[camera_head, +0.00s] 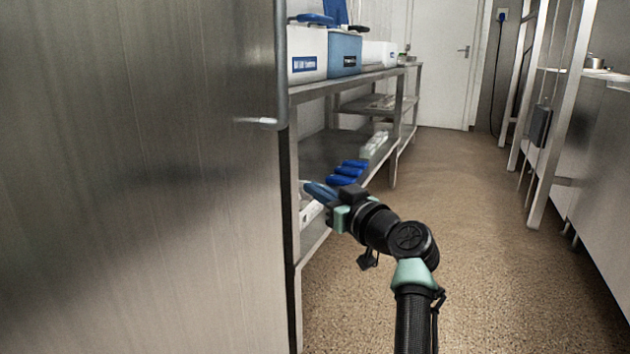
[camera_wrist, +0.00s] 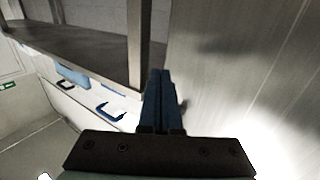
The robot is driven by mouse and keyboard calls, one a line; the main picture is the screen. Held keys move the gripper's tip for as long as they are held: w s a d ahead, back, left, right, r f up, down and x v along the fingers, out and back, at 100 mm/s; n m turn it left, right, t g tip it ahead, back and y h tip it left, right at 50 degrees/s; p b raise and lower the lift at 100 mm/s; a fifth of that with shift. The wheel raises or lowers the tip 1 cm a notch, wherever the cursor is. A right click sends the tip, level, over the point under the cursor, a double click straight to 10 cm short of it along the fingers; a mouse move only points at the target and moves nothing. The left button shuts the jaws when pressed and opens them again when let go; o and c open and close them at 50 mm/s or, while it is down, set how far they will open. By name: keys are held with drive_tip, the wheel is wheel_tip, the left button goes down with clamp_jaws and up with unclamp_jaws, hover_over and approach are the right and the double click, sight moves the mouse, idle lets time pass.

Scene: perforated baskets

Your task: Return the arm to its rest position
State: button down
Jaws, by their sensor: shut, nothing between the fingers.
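My arm reaches up from the bottom of the head view and bends left toward the shelving. My gripper (camera_head: 308,186) is at the edge of the metal panel on the left, in front of the lower shelf. In the wrist view my gripper (camera_wrist: 161,74) shows two blue fingers lying together, shut, with nothing between them. The fingertips are close to a metal post and the smooth metal panel (camera_wrist: 235,70); I cannot tell whether they touch.
The large metal panel (camera_head: 140,180) fills the left. Metal shelving (camera_head: 345,77) behind it holds white and blue bins, with blue items (camera_head: 345,172) lower down. Brown floor (camera_head: 480,250) is clear to the right, up to a metal counter (camera_head: 600,150). A white door (camera_head: 445,60) stands at the back.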

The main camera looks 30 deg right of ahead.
drive_tip(key=s+d+p, duration=0.1)
drive_tip(key=s+d, duration=0.2)
drive_tip(key=s, duration=0.2)
drive_tip(key=shift+s+d+p, duration=0.15)
drive_tip(key=shift+s+p, duration=0.05)
drive_tip(key=shift+p, duration=0.2)
